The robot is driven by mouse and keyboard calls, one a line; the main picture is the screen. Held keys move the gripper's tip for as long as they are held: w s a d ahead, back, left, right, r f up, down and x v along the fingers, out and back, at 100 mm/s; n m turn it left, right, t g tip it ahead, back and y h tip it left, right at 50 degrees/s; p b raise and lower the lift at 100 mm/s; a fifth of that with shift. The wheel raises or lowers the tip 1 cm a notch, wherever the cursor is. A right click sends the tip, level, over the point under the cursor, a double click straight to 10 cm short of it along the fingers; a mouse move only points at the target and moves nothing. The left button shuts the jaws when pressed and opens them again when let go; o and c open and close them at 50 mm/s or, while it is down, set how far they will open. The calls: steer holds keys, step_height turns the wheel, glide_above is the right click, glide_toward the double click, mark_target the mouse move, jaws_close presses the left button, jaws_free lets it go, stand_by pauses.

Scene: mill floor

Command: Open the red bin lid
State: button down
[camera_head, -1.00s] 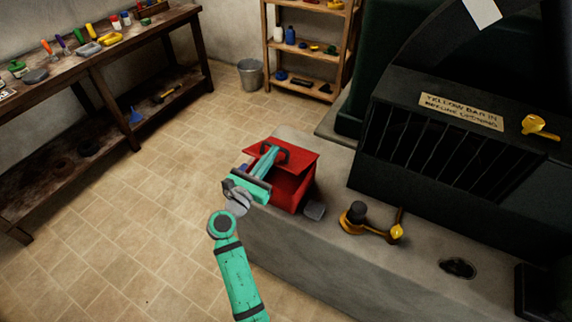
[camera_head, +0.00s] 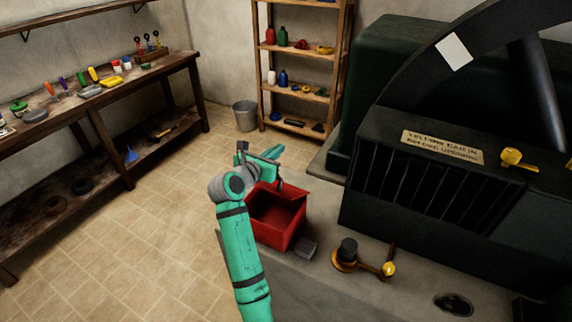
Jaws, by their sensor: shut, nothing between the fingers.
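The red bin (camera_head: 290,228) stands on the grey stone ledge, in the middle of the view. Its top is uncovered and I see down into its dark red inside, which looks empty where visible. The lid is not clearly visible; my arm and gripper cover the bin's back edge, and I cannot tell exactly how the lid lies. My teal gripper (camera_head: 270,157) is above and behind the bin's back edge. Its fingers are shut with nothing seen between them, though they are small and partly hidden by the wrist.
A brass lever fitting with a black knob (camera_head: 348,248) stands farther right on the ledge (camera_head: 330,290). A dark slatted machine (camera_head: 420,180) rises behind. A bucket (camera_head: 245,116) and shelf stand at the back; open floor lies left.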

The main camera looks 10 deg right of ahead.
steer(key=shift+d, duration=0.5)
steer(key=shift+a, duration=0.1)
stand_by(0.8)
